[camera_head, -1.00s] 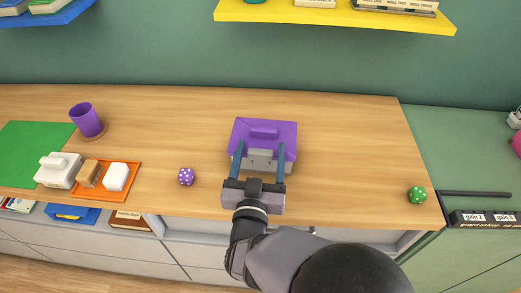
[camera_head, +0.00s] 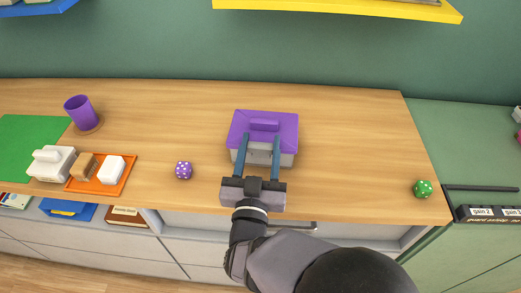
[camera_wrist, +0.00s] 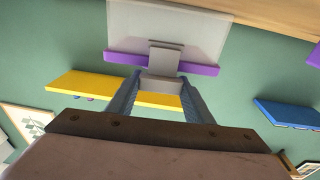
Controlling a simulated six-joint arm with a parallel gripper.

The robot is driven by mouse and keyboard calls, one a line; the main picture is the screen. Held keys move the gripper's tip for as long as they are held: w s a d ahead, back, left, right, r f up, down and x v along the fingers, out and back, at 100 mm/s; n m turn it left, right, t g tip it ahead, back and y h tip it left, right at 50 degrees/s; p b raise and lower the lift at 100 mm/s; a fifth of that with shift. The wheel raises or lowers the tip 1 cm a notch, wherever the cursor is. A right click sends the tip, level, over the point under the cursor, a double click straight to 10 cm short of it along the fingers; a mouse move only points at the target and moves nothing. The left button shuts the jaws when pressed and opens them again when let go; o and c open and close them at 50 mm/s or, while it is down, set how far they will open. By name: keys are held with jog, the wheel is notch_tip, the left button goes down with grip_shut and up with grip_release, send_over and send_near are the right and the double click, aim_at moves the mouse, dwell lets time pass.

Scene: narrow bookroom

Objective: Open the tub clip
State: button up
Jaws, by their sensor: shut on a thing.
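The tub (camera_head: 285,159) has a pale grey body and a purple lid (camera_head: 265,125) with a raised grip, and it stands on the wooden counter. The lid is on. The grey tub clip (camera_wrist: 165,60) is on the tub's front face and crosses the purple lid rim in the wrist view. My gripper (camera_head: 259,143) reaches the tub's front from the near side. In the wrist view its two blue fingers (camera_wrist: 160,80) are shut on the clip's free end, one on each side. The clip is hard to make out in the head view.
A purple die (camera_head: 183,170) lies left of the tub. Farther left are an orange tray (camera_head: 127,178) with blocks, a white lidded container (camera_head: 50,164), a purple cup (camera_head: 80,112) and a green mat (camera_head: 25,135). A green die (camera_head: 423,189) is at the right edge. A yellow shelf (camera_head: 340,8) hangs above.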

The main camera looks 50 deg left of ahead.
jog(key=shift+s+d+f+t+y+b, duration=0.35)
jog(key=shift+t+y+b, duration=0.3)
jog(key=shift+b, duration=1.7)
jog(key=shift+s+d+f+t+y+b, duration=0.2)
jog(key=shift+f+t+y+b, duration=0.3)
jog(key=shift+b, duration=1.8)
jog(key=t+y+b, duration=0.1)
jog(key=b, duration=0.1)
jog(key=shift+s+d+r+b, duration=0.1)
jog(key=shift+s+r+b, duration=0.1)
jog(key=shift+b, duration=0.5)
jog(key=shift+r+y, duration=0.2)
jog(key=shift+y, duration=0.05)
jog(key=o, duration=1.1)
jog(key=shift+c, duration=0.2)
jog(key=shift+s+d, duration=0.1)
